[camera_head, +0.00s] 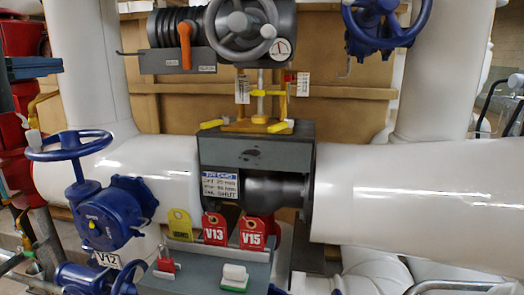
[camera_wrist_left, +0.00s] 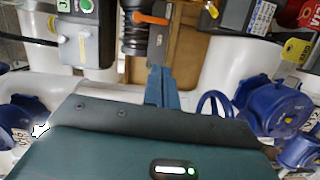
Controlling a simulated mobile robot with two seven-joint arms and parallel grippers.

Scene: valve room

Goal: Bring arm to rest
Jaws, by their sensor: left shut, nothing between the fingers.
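My left gripper (camera_head: 52,67) shows at the left edge of the head view, its blue-grey fingers pointing right in front of red equipment. In the left wrist view its fingers (camera_wrist_left: 162,86) are together with nothing between them. The gripper is up and to the left of the blue valve with a handwheel (camera_head: 112,210), and apart from it in the picture. My right gripper is in neither view.
Red tags V13 (camera_head: 215,229) and V15 (camera_head: 252,233) and a yellow tag (camera_head: 180,224) stand at a grey shelf (camera_head: 205,272). A white-and-green block (camera_head: 234,276) lies on it. A large white pipe (camera_head: 420,200) crosses the right. Another handwheel (camera_head: 240,28) is above.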

